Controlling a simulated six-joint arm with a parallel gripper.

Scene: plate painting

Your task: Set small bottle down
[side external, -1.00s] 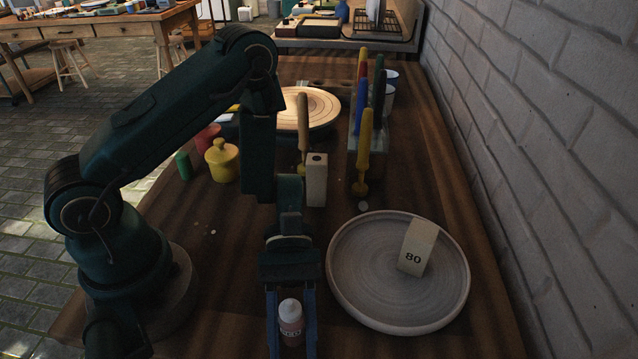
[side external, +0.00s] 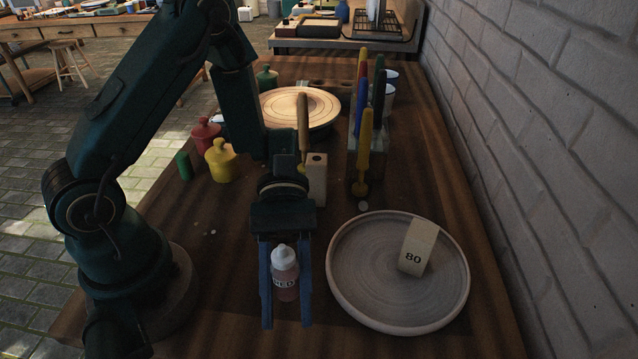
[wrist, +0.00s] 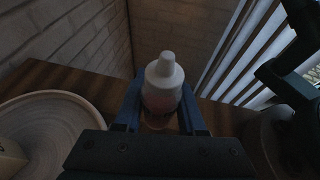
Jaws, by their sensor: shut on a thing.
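The small bottle (side external: 284,277) has a white cap and a pinkish body with a partly hidden label. It stands nearly upright between the blue fingers of my gripper (side external: 286,300) in the side external view. The gripper is shut on it, left of the large plate.
The round plate (side external: 350,290) lies just right, holding a block marked 80 (side external: 418,247). Behind stand a wooden brush holder (side external: 316,180), yellow pot (side external: 221,160), red pot (side external: 205,134) and turntable (side external: 318,103). A brick wall (side external: 560,150) bounds the right.

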